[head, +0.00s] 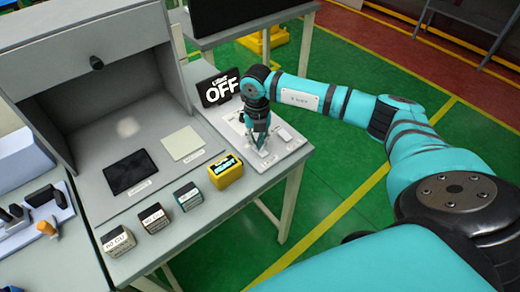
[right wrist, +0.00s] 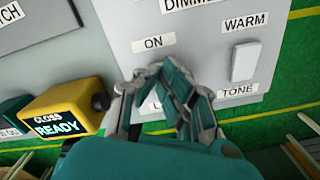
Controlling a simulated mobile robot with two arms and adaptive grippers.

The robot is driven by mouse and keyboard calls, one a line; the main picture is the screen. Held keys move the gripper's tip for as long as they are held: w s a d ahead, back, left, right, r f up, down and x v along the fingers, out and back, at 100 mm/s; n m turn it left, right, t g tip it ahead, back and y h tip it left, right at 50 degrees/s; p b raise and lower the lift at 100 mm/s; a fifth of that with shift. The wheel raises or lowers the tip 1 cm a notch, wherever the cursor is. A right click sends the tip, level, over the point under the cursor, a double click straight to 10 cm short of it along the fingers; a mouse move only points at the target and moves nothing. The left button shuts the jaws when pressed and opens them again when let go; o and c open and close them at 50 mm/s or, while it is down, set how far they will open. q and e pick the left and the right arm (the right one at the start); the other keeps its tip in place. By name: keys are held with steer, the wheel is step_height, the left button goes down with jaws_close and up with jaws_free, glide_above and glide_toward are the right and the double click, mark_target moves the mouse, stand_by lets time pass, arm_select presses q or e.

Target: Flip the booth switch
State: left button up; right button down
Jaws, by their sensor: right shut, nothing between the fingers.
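The pale switch panel (head: 287,152) lies at the right end of the grey bench. A black sign behind it (head: 219,88) reads "OFF" in white. My right gripper (head: 262,147) points down over the panel, shut and empty. In the right wrist view the gripper (right wrist: 163,78) is just below the "ON" label (right wrist: 154,42) of the panel (right wrist: 190,45). The fingers cover the area under that label, so the switch there is hidden. I cannot tell whether they touch it. A white rocker (right wrist: 245,62) sits between the "WARM" and "TONE" labels, right of the fingers. My left gripper is not in view.
A yellow box with a "READY" display (head: 225,170) stands left of the panel, near the front edge. Several small labelled blocks (head: 155,217) line that edge. A grey booth (head: 95,75) rises behind a dark plate (head: 131,172) and a pale card (head: 183,144).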

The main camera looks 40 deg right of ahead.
steer(key=shift+s+f, duration=0.1)
steer(key=shift+f, duration=0.25)
steer(key=shift+r, duration=0.15)
steer(key=shift+r+p, duration=0.6)
steer(key=shift+r, duration=0.3)
steer(key=shift+r+p, duration=1.6)
steer(key=shift+r, duration=0.95)
steer(key=shift+f, duration=0.1)
